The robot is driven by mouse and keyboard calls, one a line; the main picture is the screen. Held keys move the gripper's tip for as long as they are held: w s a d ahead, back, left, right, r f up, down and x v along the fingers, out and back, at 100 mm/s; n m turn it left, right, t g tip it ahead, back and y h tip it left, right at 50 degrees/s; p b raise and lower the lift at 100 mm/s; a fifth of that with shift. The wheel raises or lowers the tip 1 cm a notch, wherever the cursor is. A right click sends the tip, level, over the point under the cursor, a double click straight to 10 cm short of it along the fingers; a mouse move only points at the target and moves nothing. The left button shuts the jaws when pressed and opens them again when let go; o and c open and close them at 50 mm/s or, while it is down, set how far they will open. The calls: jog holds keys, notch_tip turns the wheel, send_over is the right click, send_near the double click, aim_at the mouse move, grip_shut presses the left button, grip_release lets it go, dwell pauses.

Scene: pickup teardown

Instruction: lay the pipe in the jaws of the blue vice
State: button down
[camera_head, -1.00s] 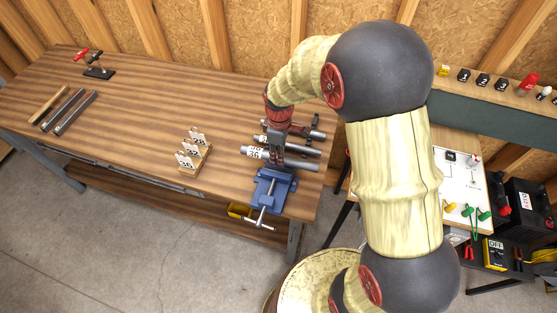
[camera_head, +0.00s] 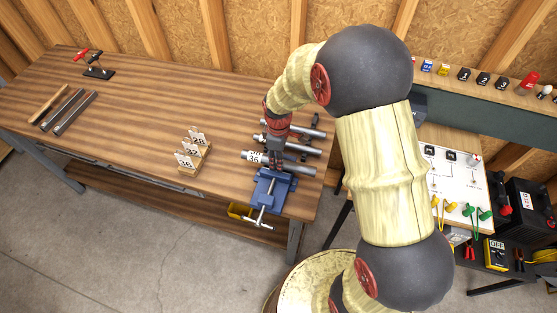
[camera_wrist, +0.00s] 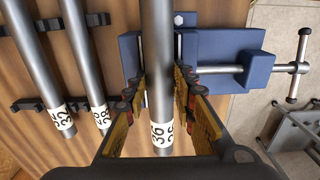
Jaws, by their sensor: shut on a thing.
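The grey pipe with a white label reading 36 (camera_wrist: 158,65) is between the fingers of my gripper (camera_wrist: 160,88) in the wrist view. My gripper is shut on it near its labelled end. The pipe also shows in the head view (camera_head: 300,169), roughly level. The blue vice (camera_wrist: 234,50) is under the pipe in the wrist view, with blue blocks on both sides of it. In the head view the vice (camera_head: 268,190) stands at the bench's front right, just in front of my gripper (camera_head: 275,158). I cannot tell whether the pipe touches the jaws.
Two more labelled pipes (camera_wrist: 35,65) (camera_wrist: 88,65) lie on black holders beside the vice. A stand with number cards (camera_head: 193,152) is left of it on the wooden bench (camera_head: 150,110). The vice's handle (camera_wrist: 300,65) sticks out past the bench edge.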

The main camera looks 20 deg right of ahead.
jog(key=shift+s+f, duration=0.25)
jog(key=shift+f, duration=0.2)
jog(key=c, duration=1.9)
grip_release()
jog(key=shift+s+f, duration=0.1)
jog(key=o, duration=0.4)
jog(key=shift+f, duration=0.25)
jog(key=shift+w+r, duration=0.25)
jog(key=shift+r, duration=0.1)
jog(key=shift+r, duration=0.25)
notch_tip(320, 180, up, 13)
jog(key=shift+w+f+p, duration=0.1)
jog(key=shift+p, duration=0.75)
